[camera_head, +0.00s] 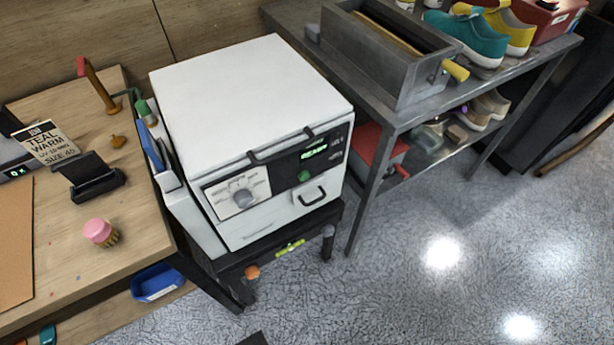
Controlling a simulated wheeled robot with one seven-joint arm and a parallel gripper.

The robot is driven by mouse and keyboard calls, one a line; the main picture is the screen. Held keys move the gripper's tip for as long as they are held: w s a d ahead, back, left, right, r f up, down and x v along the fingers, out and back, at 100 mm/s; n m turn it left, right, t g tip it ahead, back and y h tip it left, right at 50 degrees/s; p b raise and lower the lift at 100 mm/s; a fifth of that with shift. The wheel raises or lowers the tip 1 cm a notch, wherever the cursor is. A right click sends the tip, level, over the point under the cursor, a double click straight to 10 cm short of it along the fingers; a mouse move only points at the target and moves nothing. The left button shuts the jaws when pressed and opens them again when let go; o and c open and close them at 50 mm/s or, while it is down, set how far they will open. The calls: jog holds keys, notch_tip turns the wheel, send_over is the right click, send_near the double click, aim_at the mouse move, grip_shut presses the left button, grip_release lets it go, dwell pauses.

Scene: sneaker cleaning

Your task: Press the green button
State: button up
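The green button (304,176) is a small round button on the dark front panel of a white box-shaped machine (250,95). It sits below a small display (315,153) with green lettering that seems to read "READY". A dark handle (312,196) is just below the button. My gripper is not in view. Nothing covers the button.
The machine stands on a dark stand (262,264). A wooden table (70,232) with a pink-topped brush (101,232) is at left. A metal shelf (405,116) with shoes and a grey trough is at right. The floor (430,230) in front is clear.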

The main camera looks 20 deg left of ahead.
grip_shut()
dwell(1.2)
